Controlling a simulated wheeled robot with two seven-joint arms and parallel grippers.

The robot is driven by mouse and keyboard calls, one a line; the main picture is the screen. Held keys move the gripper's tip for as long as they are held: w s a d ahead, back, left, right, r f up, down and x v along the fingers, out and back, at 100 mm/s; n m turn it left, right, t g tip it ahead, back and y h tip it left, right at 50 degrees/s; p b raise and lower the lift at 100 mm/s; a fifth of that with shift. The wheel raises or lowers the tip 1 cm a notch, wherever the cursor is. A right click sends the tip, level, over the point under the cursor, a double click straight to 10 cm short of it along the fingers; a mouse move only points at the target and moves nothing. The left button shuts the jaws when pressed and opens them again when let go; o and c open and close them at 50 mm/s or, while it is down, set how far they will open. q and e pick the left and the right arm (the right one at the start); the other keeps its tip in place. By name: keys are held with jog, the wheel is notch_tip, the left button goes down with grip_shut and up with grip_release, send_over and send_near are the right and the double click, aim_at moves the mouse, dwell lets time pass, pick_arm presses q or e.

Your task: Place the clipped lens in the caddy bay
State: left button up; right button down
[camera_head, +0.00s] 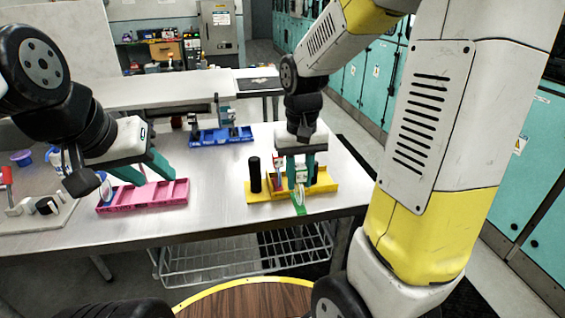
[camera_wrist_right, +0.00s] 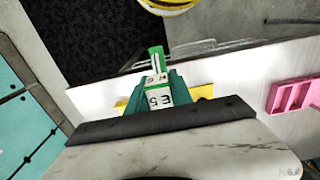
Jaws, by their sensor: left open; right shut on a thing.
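My right gripper (camera_head: 298,172) is shut on a white block with a green clip-like part (camera_head: 299,203), over the yellow caddy (camera_head: 262,195). In the right wrist view the block (camera_wrist_right: 158,97) carries a black "E5" mark and sits between the teal fingers, with the green part (camera_wrist_right: 157,57) beyond it. The glass of a lens cannot be made out. The yellow caddy also shows in the right wrist view (camera_wrist_right: 205,91); whether the block touches it is unclear. My left gripper (camera_head: 143,172) is open and empty over the pink tray (camera_head: 160,195).
A black cylinder (camera_head: 255,174) stands at the left of the yellow caddy, with a small red-and-white item (camera_head: 278,172) beside the right fingers. A blue tray (camera_head: 222,136) lies farther back. A light board (camera_head: 38,217) with small parts is at left. The table middle is clear.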

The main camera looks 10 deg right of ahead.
jog(key=shift+w+d+f, duration=0.3)
jog(key=shift+w+f, duration=0.55)
jog(key=shift+w, duration=1.6)
jog(key=shift+w+d+f, duration=0.35)
jog(key=shift+w+f, duration=0.45)
jog(key=shift+w, duration=1.65)
jog(key=shift+w+d+f, duration=0.3)
jog(key=shift+w+f, duration=0.55)
jog(key=shift+w, duration=1.6)
jog(key=shift+f, duration=0.1)
jog(key=c, duration=1.6)
grip_release()
jog(key=shift+f, duration=0.1)
jog(key=shift+o, duration=1)
